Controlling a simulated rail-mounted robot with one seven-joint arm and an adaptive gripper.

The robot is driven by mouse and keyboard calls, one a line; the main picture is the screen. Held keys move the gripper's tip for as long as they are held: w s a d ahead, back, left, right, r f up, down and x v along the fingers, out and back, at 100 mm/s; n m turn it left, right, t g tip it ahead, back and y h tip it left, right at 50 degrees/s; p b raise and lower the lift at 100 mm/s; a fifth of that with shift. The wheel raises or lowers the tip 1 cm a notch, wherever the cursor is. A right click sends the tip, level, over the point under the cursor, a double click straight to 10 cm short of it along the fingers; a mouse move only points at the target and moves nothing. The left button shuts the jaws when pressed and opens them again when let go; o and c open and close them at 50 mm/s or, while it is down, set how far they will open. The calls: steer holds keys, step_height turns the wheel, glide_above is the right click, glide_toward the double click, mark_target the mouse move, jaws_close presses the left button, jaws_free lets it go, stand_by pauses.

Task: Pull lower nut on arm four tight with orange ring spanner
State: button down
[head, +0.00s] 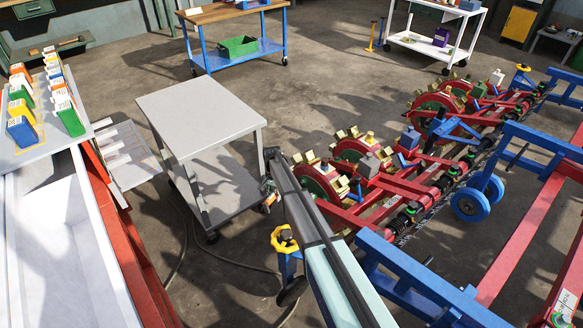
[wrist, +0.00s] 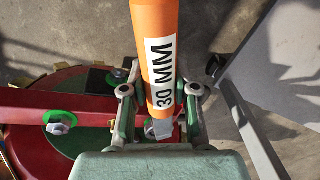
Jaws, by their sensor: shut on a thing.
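The orange ring spanner (wrist: 160,45), its handle marked 30 MM, runs from the top edge of the wrist view down between the fingers of my gripper (wrist: 160,92). My gripper is shut on the handle; the ring end is out of view. A metal nut on a green washer (wrist: 60,122) sits on a red planter arm (wrist: 95,120) left of my gripper, apart from the spanner in the picture. I cannot tell whether this is the lower nut or arm four. In the head view my gripper (head: 268,191) is small and partly hidden, between the grey cart and the planter row units.
A grey two-shelf cart (head: 200,105) stands close left of my gripper. The red and blue planter (head: 400,190) fills the right side. A yellow-topped blue stand (head: 285,240) is near my arm. A blue workbench (head: 235,50) is behind, with open floor between.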

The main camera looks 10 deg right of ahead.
steer(key=shift+d+r, duration=0.1)
steer(key=shift+s+d+p, duration=0.15)
steer(key=shift+p, duration=0.15)
steer(key=shift+r, duration=0.15)
steer(key=shift+w+a+r+p, duration=0.15)
steer(key=shift+w+r+p, duration=0.15)
steer(key=shift+r, duration=0.3)
steer(key=shift+w+a+r+p, duration=0.15)
steer(key=shift+r+p, duration=0.15)
steer(key=shift+r, duration=0.4)
steer(key=shift+w+a+r+p, duration=0.15)
steer(key=shift+w+r+p, duration=0.15)
steer(key=shift+r, duration=0.45)
steer(key=shift+w+a+r+p, duration=0.1)
steer(key=shift+w+r+p, duration=0.15)
steer(key=shift+r+p, duration=0.35)
steer(key=shift+w+a+r+p, duration=0.15)
steer(key=shift+w+r+p, duration=0.1)
steer(key=shift+r, duration=0.65)
steer(key=shift+s+d+r+n, duration=0.15)
steer(key=shift+d+n, duration=0.1)
steer(key=shift+n, duration=0.15)
